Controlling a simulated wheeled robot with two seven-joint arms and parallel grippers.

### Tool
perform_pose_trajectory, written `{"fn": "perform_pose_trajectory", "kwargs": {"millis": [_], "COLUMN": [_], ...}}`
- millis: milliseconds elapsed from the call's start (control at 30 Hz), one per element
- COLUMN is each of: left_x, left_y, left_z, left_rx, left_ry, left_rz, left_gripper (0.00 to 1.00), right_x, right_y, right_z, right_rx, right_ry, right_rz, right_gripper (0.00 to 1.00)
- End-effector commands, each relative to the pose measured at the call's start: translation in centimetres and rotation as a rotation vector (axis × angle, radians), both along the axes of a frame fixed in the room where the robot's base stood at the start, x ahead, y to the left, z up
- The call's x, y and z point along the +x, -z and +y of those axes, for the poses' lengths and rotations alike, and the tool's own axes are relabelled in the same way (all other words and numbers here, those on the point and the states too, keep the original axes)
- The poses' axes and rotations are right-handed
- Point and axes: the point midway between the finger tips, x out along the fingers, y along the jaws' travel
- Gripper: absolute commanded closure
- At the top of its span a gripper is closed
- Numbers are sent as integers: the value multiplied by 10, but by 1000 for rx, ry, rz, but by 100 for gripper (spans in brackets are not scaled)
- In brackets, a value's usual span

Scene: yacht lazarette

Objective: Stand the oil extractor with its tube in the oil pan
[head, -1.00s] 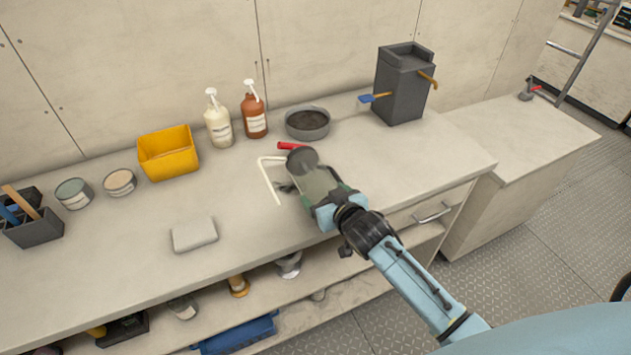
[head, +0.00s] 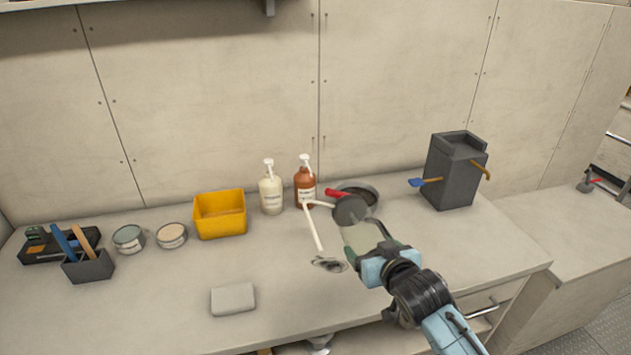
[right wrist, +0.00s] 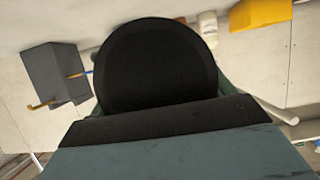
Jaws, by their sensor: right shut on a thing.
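The oil extractor (head: 358,234) has a clear cylindrical body, a dark round cap, a red handle and a bent white tube. My right gripper (head: 378,255) is shut on its body and holds it tilted above the bench. The tube hangs to the left of the body, its free end pointing down over bare bench, outside the pan. The oil pan (head: 367,191), round and dark grey, stands at the back of the bench, partly hidden behind the cap and handle. In the right wrist view the extractor's dark round end (right wrist: 155,65) fills the middle. My left gripper is out of view.
A brown pump bottle (head: 305,188) and a cream one (head: 271,192) stand just left of the pan. A yellow bin (head: 220,215) is farther left. The front middle of the bench (head: 170,290) is mostly clear.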

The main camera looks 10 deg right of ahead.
Motion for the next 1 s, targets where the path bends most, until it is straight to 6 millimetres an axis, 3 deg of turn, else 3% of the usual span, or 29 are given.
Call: {"fn": "perform_pose_trajectory", "kwargs": {"millis": [167,600,1000], "left_x": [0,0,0], "left_y": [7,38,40], "left_z": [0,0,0], "left_rx": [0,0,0], "left_ry": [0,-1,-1], "left_rz": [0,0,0], "left_gripper": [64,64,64], "right_x": [-9,-81,-93], "right_y": [-7,-37,-44], "right_z": [7,32,34], "right_rx": [-3,-2,3], "right_ry": [-3,22,32], "right_rz": [-8,-8,-7], "right_gripper": [71,71,71]}}
